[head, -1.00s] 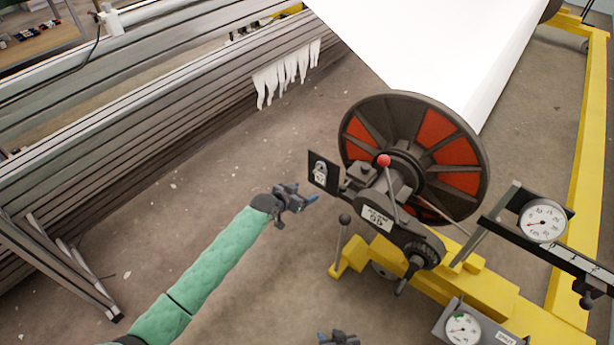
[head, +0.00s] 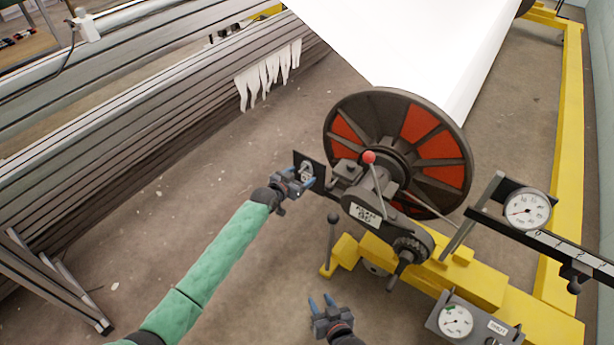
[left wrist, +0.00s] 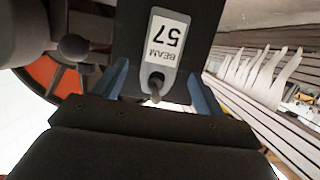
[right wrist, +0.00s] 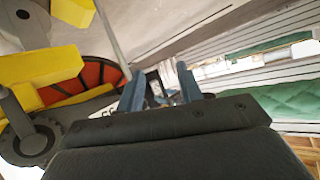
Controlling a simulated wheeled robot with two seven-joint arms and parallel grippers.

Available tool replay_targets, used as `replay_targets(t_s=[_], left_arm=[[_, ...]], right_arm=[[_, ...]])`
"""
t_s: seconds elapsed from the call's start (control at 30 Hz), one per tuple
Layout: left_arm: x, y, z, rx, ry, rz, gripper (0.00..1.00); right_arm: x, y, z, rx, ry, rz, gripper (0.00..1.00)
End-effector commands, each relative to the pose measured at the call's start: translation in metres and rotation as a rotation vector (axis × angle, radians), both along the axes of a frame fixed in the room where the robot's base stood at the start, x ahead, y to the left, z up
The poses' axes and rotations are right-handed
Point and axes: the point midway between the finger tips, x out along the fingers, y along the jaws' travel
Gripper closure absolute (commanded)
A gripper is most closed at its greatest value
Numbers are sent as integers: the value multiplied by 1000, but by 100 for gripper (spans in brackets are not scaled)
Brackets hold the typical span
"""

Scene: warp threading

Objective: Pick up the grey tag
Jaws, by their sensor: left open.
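In the head view the tag (head: 306,170) is partly hidden behind my left gripper (head: 304,182). My left gripper is open, and its blue fingers stand either side of the tag's holed end in the left wrist view, with nothing between them held. My right gripper (head: 321,304) is open and empty, low in the head view, clear of the tag.
A dark beam flange with red panels (head: 348,130) stands right of the plate. A red-knobbed lever (head: 369,158) and a labelled housing (head: 365,214) are close by. A yellow frame (head: 470,285) carries dial gauges. Bare floor lies left of the plate.

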Motion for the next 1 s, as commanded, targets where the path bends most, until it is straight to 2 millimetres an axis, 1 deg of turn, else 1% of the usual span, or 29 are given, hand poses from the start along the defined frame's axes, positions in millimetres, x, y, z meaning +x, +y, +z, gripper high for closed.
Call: replay_targets(t_s=[0.1,0.23,0.37,0.57,0.67,0.8,0.83,0.87,0.9,1.0], left_arm=[[9,-7,-4,-2,1,1,29],[15,-11,-6,-1,1,0,29],[17,-13,-7,-1,1,0,29],[17,-13,-7,-1,1,0,29],[17,-13,-7,-1,1,0,47],[17,-13,-7,-1,1,0,74],[17,-13,-7,-1,1,0,77],[17,-13,-7,-1,1,0,77],[17,-13,-7,-1,1,0,80],[17,-13,-7,-1,1,0,80]], right_arm=[[9,1,15,11,-52,-5,64],[15,2,27,20,-90,-8,64],[17,2,32,23,-106,-10,64],[17,2,32,23,-106,-10,64],[17,2,32,24,-106,-10,64],[17,2,32,23,-106,-11,64],[17,2,32,23,-106,-11,64],[17,2,32,23,-106,-11,64],[17,2,32,23,-106,-11,64],[17,2,32,23,-106,-11,64]])
